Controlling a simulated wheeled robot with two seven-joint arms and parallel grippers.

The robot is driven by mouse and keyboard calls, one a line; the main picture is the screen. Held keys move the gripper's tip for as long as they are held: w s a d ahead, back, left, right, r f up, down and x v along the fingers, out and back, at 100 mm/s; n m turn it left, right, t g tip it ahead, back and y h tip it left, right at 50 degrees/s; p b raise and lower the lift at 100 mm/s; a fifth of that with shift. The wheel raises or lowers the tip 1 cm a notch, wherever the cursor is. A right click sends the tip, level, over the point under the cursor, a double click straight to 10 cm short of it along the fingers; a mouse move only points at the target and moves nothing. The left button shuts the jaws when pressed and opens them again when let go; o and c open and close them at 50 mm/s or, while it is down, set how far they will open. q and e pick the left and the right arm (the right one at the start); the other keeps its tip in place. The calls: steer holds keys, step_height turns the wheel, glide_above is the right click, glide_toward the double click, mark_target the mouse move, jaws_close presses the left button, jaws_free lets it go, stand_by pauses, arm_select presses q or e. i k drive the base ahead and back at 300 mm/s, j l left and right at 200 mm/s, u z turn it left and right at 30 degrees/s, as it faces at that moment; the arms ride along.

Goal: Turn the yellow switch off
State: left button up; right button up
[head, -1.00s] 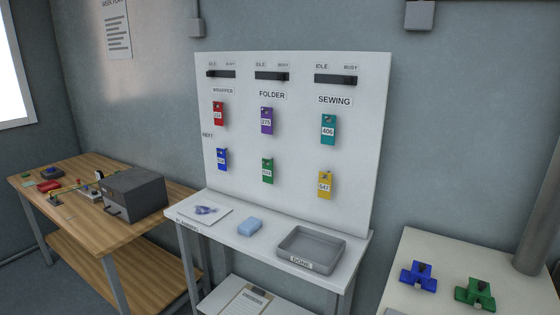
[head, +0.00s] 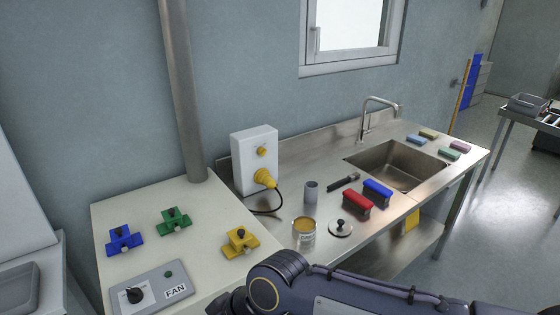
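A white box (head: 250,172) stands at the back left of the steel counter. On its front is a small yellow rotary switch (head: 262,152); its exact setting is too small to tell. Below it a yellow plug (head: 264,179) sits in the box, with a black cable running down to the counter. Neither gripper is in view. Only part of one of my dark arms shows at the bottom, in front of the counter.
Blue (head: 123,239) and green (head: 174,221) knobbed blocks and a FAN panel (head: 152,288) share the cream table. A grey pipe (head: 180,90) rises behind. An open can (head: 304,233), grey cup (head: 311,192), red brush (head: 357,201) and blue brush (head: 377,190) stand before the sink (head: 392,165).

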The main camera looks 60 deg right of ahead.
mark_target(261, 149)
steer(key=l+z, duration=0.15)
steer(key=z, duration=1.6)
